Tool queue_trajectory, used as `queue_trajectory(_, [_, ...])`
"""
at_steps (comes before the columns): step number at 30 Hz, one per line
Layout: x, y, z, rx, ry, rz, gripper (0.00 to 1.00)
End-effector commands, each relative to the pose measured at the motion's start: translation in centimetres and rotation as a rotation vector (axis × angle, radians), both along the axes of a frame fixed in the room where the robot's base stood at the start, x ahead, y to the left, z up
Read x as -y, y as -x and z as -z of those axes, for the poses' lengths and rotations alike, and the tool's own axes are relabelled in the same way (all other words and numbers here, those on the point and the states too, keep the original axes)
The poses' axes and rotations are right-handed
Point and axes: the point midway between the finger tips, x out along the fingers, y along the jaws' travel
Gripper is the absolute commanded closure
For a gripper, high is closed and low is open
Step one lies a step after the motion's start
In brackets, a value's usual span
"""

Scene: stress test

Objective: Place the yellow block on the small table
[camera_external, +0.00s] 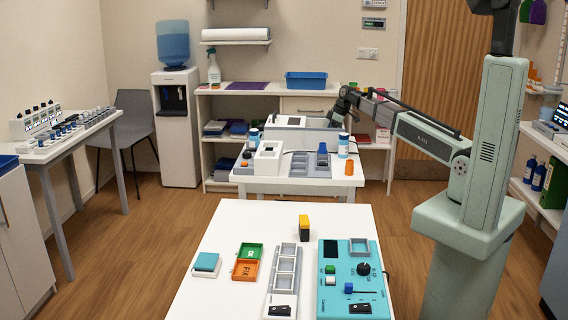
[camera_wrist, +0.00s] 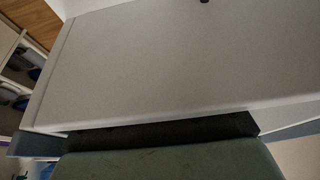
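A small block with a yellow top and a dark front (camera_external: 304,228) stands upright at the far edge of the near white table (camera_external: 220,232). A smaller white table (camera_external: 243,179) stands behind it and carries several devices. My gripper (camera_external: 338,114) is far from the yellow block, beside the grey-white box at the back of the smaller table. It is small and dark there, and its fingers cannot be made out. The wrist view shows a plain pale surface (camera_wrist: 180,65) close up, with no block in it.
The near table holds a teal control panel (camera_external: 353,283), a grey tray strip (camera_external: 284,275), green and orange trays (camera_external: 246,268) and a teal-topped box (camera_external: 206,264). The grey-white box (camera_external: 292,133) stands close to my gripper. The near table's far left part is clear.

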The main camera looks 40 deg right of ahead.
Motion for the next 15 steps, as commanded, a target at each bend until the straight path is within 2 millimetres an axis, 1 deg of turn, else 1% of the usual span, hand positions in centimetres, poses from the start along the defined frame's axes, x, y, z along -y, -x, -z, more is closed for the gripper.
queue_trajectory(1, [0.0, 0.0, -0.01, 0.0, 0.0, 0.0, 0.4])
queue_trajectory(3, [0.0, 0.0, -0.01, 0.0, 0.0, 0.0, 0.33])
queue_trajectory(4, [0.0, 0.0, -0.01, 0.0, 0.0, 0.0, 0.33])
queue_trajectory(11, [0.0, 0.0, -0.08, 0.0, 0.0, 0.0, 0.33])
queue_trajectory(15, [0.13, 0.12, -0.73, 0.001, 0.001, 0.0, 0.33])
